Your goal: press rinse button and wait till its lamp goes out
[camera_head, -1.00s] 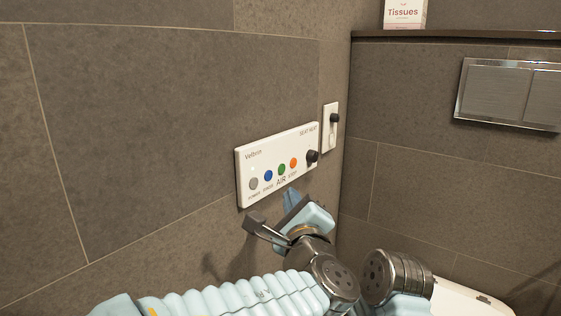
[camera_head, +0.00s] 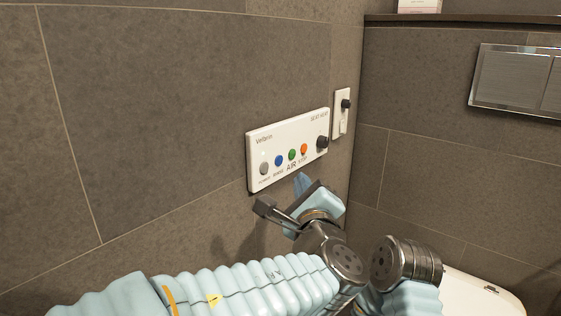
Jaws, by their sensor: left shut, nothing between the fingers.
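The white control panel (camera_head: 287,148) is fixed to the left tiled wall. It bears a row of round buttons: grey (camera_head: 264,168), blue (camera_head: 279,161), green (camera_head: 292,154) and orange (camera_head: 304,149). The small label under the blue button seems to read rinse. I cannot make out clearly whether a lamp is lit. My left gripper (camera_head: 302,184) is shut and empty. Its tips are just below the panel's lower edge, under the green and orange buttons, and appear to touch no button. My right gripper is not in view.
A black knob (camera_head: 322,143) sticks out at the panel's right end. A white wall plate with a dark knob (camera_head: 346,104) is right of it. A metal flush plate (camera_head: 515,78) is on the right wall, with a tissue box (camera_head: 418,6) on the ledge.

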